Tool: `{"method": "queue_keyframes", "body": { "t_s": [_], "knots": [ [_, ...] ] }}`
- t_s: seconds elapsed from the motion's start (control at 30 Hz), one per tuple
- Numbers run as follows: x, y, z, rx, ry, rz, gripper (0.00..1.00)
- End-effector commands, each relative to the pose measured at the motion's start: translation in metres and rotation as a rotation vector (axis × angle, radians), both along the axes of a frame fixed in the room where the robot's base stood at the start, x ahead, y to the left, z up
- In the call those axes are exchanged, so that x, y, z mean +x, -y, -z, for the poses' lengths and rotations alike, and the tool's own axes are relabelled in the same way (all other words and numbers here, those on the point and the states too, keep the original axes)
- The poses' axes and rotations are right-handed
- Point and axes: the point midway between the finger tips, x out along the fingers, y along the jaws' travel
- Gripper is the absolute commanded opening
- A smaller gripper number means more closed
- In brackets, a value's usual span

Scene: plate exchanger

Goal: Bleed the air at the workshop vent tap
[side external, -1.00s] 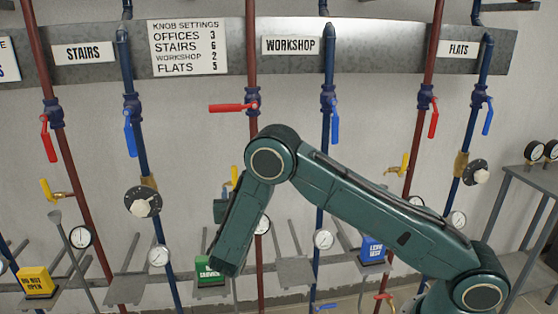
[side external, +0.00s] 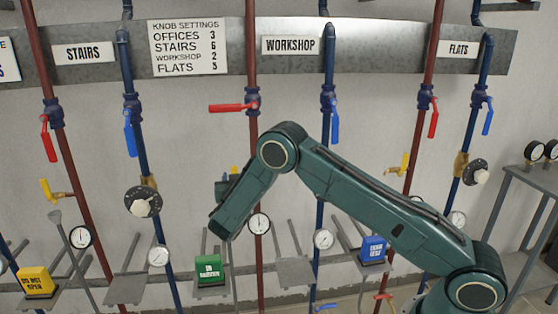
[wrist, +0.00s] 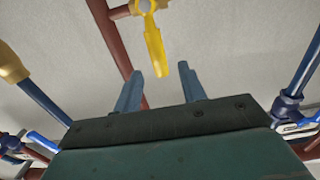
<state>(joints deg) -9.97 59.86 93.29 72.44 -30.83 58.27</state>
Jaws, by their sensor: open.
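The workshop vent tap shows in the wrist view as a yellow lever (wrist: 154,46) on a short stub off a red pipe (wrist: 108,42). In the side view only a bit of its yellow (side external: 234,170) shows behind my arm. My gripper (wrist: 161,68) is open, with one blue-grey finger on each side of the lever's free end in the wrist view. I cannot tell whether either finger touches it. In the side view my gripper is mostly hidden behind my arm. The WORKSHOP sign (side external: 290,45) hangs between the red and blue pipes.
The workshop red valve handle (side external: 230,107) lies crosswise; the blue one (side external: 334,122) hangs along its pipe. A gauge (side external: 258,223) and green tag block (side external: 209,269) are below my arm. Other yellow taps (side external: 50,190) (side external: 400,165) stand on neighbouring red pipes.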

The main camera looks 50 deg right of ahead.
Motion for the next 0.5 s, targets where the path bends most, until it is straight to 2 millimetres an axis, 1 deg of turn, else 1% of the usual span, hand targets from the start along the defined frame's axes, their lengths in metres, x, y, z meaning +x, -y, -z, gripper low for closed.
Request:
{"method": "queue_keyframes", "body": {
  "t_s": [0.1,0.2,0.33,0.5],
  "knots": [
    [0.012,0.013,0.000,0.001,0.003,0.002,0.41],
    [0.020,0.020,0.000,0.001,0.001,0.002,0.41],
    [0.027,0.027,0.000,0.001,0.001,0.000,0.41],
    [0.032,0.032,0.000,0.000,0.000,-0.001,0.41]
  ]
}}
